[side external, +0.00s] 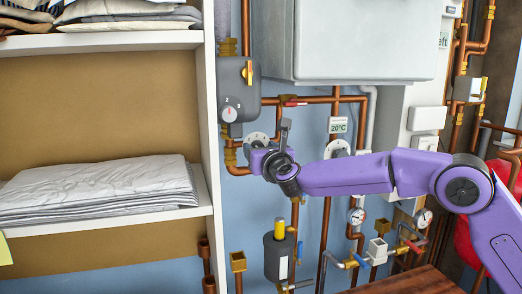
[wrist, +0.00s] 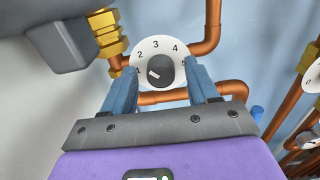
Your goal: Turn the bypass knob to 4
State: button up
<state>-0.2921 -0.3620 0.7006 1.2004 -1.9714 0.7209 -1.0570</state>
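The knob (wrist: 160,71) is dark and round, in the middle of a white dial (wrist: 157,46) with 2, 3, 4 and 5 readable around it. Its white mark points to the lower left, below the 2. In the side external view the dial (side external: 255,138) is partly hidden by my gripper. Which dial is the bypass one is not labelled in view. My gripper (wrist: 162,75) is open, with one blue-grey finger on each side of the dial. Nothing is between the fingers except the knob ahead. Contact with the knob cannot be told.
Copper pipes (wrist: 213,28) and brass fittings (wrist: 105,30) run close around the dial. A white shelf unit (side external: 209,110) is at left. Another dial (side external: 337,147) sits to the right.

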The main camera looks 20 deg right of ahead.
jog(key=c, duration=0.9)
jog(key=shift+c, duration=0.2)
jog(key=shift+m, duration=0.4)
jog(key=m, duration=0.3)
jog(key=shift+d+m, duration=0.1)
jog(key=shift+m, duration=0.3)
jog(key=m, duration=0.8)
jog(key=shift+f, duration=0.1)
jog(key=m, duration=0.5)
jog(key=shift+f, duration=0.1)
